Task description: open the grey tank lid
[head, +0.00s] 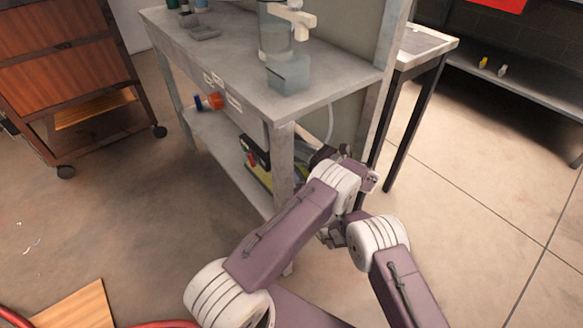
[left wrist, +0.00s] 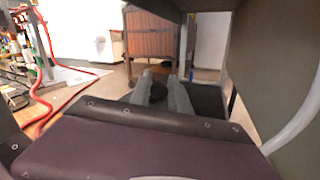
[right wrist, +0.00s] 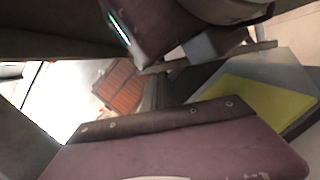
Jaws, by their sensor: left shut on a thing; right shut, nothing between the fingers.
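My left gripper (head: 322,154) is beside the workbench leg, low by the bench's right end, partly hidden by its own arm. In the left wrist view its two fingers (left wrist: 166,93) are shut on a dark grey flat piece (left wrist: 208,101), which looks like the grey tank lid; the grip itself is hard to see. In the right wrist view, a grey panel (right wrist: 282,66) and a yellow surface (right wrist: 262,106) lie right of my right gripper (right wrist: 156,92); whether they belong to the tank is unclear. My right gripper is shut and empty, just below the left one in the head view.
The metal workbench (head: 335,84) carries a teal-grey container (head: 288,74). Its lower shelf (head: 215,130) holds an orange item (head: 215,101) and a black-and-yellow item. A second table (head: 420,47) stands behind. A wooden cabinet (head: 65,75) is at left. Floor at right is clear.

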